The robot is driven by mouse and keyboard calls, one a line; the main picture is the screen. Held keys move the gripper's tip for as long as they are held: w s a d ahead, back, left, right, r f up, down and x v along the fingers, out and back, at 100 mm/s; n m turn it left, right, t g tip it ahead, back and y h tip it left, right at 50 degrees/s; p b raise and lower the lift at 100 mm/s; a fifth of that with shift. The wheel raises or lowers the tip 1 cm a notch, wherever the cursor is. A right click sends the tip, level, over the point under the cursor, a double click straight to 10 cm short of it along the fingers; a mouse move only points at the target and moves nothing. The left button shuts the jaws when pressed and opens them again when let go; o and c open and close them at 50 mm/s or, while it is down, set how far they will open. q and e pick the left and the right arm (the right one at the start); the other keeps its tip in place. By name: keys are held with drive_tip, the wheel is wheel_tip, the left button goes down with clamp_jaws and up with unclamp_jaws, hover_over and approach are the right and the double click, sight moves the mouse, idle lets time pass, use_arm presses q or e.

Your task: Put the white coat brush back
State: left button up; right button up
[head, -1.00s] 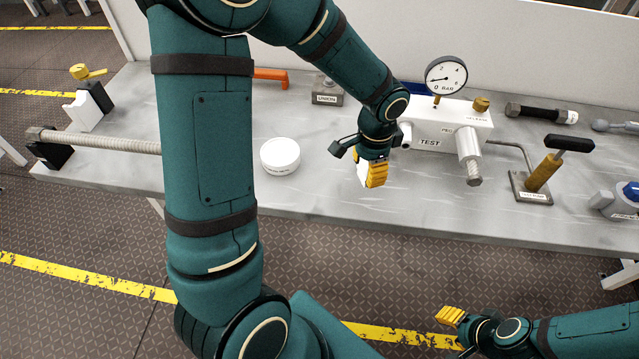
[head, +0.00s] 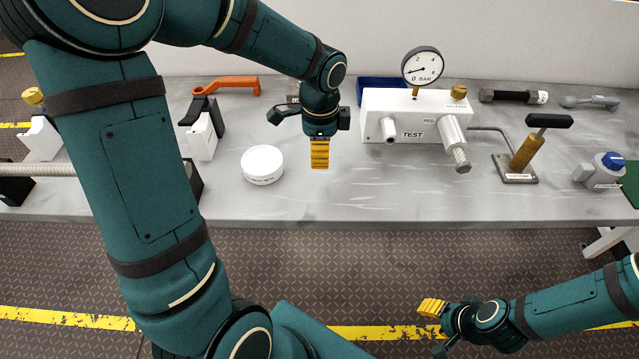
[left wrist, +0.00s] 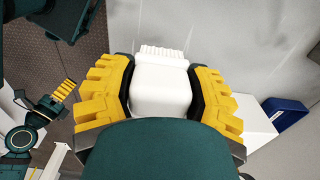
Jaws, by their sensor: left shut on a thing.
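My left gripper (head: 320,153) is above the bench between the round white tin and the white test block. In the left wrist view, its yellow-and-black fingers are shut on a white piece, the white coat brush (left wrist: 160,88), with a ridged far end like bristles. In the head view the fingers hide the brush. My right gripper (head: 432,308) is low at the front, off the bench and well away from the brush; whether its fingers are open cannot be told.
The grey bench (head: 340,200) holds a round white tin (head: 262,164), a white test block (head: 400,125) with a gauge (head: 422,66), a blue tray (head: 375,88), an orange-handled tool (head: 226,86) and a hand pump (head: 527,150). The front strip right of the tin is clear.

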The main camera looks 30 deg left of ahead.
use_arm(q)
wheel_tip(320, 180, down, 5)
drive_tip(key=shift+r+b, duration=0.1)
drive_tip(key=shift+b, duration=0.55)
wheel_tip(320, 180, down, 4)
drive_tip(key=shift+f+b, duration=0.2)
drive_tip(key=shift+b, duration=0.2)
drive_tip(key=shift+r, duration=0.1)
drive_tip(key=shift+f, duration=0.35)
drive_tip(key=o, duration=1.2)
drive_tip(key=shift+c, duration=0.2)
